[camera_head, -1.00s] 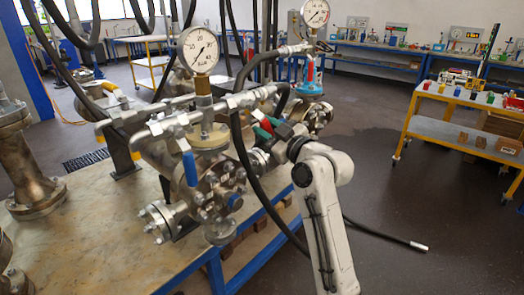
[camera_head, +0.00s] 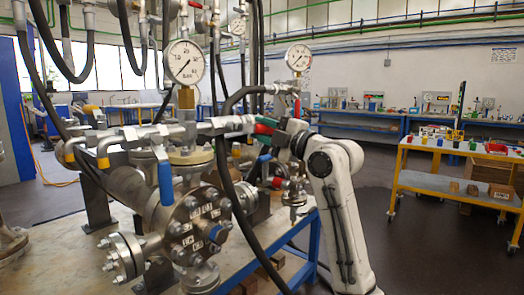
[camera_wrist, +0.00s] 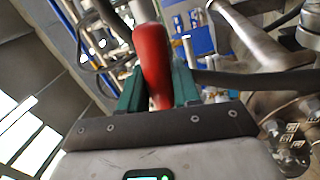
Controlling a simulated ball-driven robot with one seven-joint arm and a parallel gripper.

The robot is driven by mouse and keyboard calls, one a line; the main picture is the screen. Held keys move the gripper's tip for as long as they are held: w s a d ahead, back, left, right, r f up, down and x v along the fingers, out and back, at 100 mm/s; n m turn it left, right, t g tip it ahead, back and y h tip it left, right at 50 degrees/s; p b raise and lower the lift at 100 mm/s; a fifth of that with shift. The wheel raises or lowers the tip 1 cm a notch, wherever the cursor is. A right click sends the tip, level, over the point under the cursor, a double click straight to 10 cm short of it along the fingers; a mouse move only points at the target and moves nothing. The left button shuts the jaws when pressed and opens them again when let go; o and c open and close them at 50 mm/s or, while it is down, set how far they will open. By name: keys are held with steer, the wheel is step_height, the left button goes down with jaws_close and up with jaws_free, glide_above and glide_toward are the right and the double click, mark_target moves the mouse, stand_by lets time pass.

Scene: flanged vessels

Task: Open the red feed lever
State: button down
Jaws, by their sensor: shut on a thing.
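The red feed lever (camera_wrist: 152,60) stands between the two green fingers of my gripper (camera_wrist: 158,88) in the wrist view. My gripper is shut on its red handle, with a finger touching each side. In the head view, my gripper (camera_head: 266,126) is at the pipework right of the near gauge. Only a small red part of the lever (camera_head: 268,120) shows there beside the green fingertips. The lever's pivot and valve body are mostly hidden, so I cannot tell its exact angle.
A blue lever (camera_head: 165,180) and a flanged vessel (camera_head: 195,225) stand left of my gripper. A black hose (camera_head: 226,180) hangs close by. Pressure gauges (camera_head: 184,62) rise above the pipes. A yellow trolley (camera_head: 450,185) stands at the right, with open floor before it.

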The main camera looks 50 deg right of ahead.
steer(key=shift+r+n+y+b, duration=0.4)
steer(key=shift+r+n+b, duration=0.3)
steer(key=shift+n, duration=0.5)
steer(key=c, duration=0.9)
jaws_free()
steer(key=s, duration=0.3)
steer(key=s+f, duration=0.1)
steer(key=s, duration=0.3)
steer(key=s+f, duration=0.1)
steer(key=s, duration=0.2)
steer(key=shift+s+d, duration=0.2)
steer(key=shift+s, duration=0.1)
